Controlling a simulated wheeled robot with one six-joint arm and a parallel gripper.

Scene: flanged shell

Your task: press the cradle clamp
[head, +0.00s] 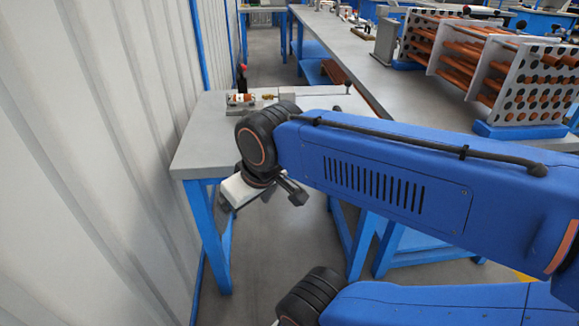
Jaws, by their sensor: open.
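A small metal fixture (240,99) with orange and brass-coloured parts sits near the far left of the grey table. An upright dark handle with a red part (242,78) rises at it; this looks like the cradle clamp, but it is too small to tell how the clamp stands.
A thin rod with a dark knob (347,87) stands at the table's far right. The grey table (203,148) has bare top at left. A corrugated wall (90,150) runs close along the left. A tube bundle (490,62) stands on the long bench at right.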

